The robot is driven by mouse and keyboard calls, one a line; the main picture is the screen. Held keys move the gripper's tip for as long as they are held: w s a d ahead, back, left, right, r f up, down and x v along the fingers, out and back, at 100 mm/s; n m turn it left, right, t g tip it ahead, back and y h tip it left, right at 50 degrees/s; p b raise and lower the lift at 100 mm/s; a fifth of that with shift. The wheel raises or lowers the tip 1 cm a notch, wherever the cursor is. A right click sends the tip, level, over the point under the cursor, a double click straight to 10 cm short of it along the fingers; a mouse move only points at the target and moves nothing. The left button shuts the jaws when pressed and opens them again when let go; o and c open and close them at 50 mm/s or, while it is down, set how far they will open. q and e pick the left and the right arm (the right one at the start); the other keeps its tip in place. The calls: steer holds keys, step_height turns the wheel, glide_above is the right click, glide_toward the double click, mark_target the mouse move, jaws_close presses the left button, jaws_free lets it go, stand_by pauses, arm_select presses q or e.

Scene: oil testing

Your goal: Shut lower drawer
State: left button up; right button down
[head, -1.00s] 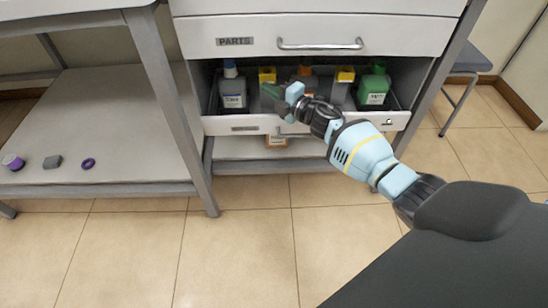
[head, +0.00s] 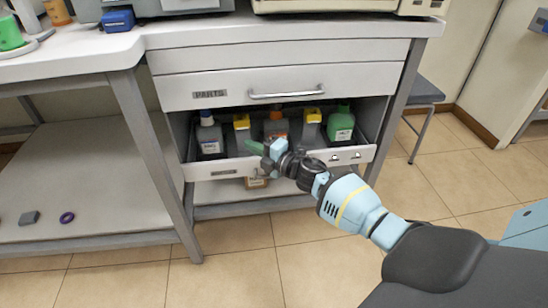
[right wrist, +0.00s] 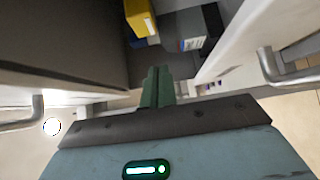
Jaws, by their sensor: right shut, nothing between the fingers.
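The lower drawer (head: 225,171) is pulled open under the drawer labelled PARTS (head: 220,90). It holds several bottles, among them a white-and-grey one (head: 210,139), an orange-topped one (head: 276,127) and a green one (head: 341,125). My right gripper (head: 257,148) is shut and empty, pointing left near the top edge of the lower drawer's front. I cannot tell whether it touches the drawer. In the right wrist view its green fingers (right wrist: 157,87) are together, with a yellow item (right wrist: 140,18) and bottles beyond. My left gripper is not in view.
The PARTS drawer above is shut and has a bar handle (head: 287,94). A counter with equipment runs over the drawers. A low shelf at left bears a grey block (head: 29,218) and a purple ring (head: 67,217). A stool (head: 424,92) stands at right. The tiled floor in front is open.

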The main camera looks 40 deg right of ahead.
steer(key=p+v, duration=0.1)
steer(key=v, duration=0.6)
steer(key=shift+p, duration=0.3)
steer(key=shift+f, duration=0.1)
